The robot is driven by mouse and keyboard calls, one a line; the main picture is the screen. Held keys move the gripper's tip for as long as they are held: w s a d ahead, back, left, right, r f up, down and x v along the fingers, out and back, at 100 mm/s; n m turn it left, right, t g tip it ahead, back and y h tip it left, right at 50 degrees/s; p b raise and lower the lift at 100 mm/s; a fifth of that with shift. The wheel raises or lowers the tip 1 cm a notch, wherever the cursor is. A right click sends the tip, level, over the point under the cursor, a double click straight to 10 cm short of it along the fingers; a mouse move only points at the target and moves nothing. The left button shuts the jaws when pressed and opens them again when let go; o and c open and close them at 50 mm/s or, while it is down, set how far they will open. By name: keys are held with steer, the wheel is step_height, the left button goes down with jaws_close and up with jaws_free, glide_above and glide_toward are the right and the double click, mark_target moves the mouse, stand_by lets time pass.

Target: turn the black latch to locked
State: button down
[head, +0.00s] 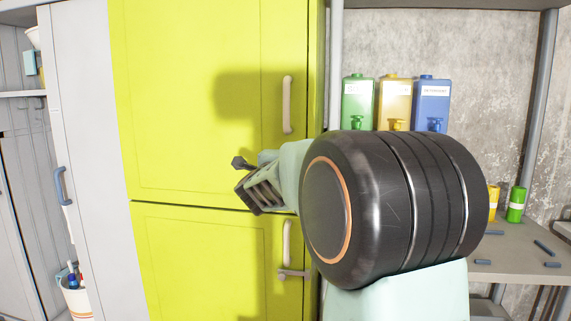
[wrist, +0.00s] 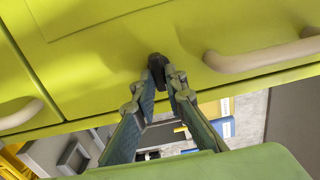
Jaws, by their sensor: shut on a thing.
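The black latch (wrist: 157,62) sits on the front of the yellow-green cabinet (head: 190,100), near the lower end of the upper door's pale handle (head: 287,104). In the wrist view my gripper (wrist: 158,84) has a fingertip on each side of the latch and is shut on it. In the head view my gripper (head: 256,185) is in front of the cabinet, near the seam between the upper and lower doors, and my arm hides the latch there. I cannot tell how far the latch is turned.
Green (head: 358,102), yellow (head: 396,102) and blue (head: 431,102) containers stand to the right. A grey locker (head: 85,150) stands at the left.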

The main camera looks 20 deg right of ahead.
stand_by(0.4)
steer(key=c, duration=2)
jaws_free()
steer(key=shift+o, duration=0.2)
steer(key=shift+s+a, duration=0.1)
steer(key=v, duration=0.7)
steer(key=shift+s, duration=0.1)
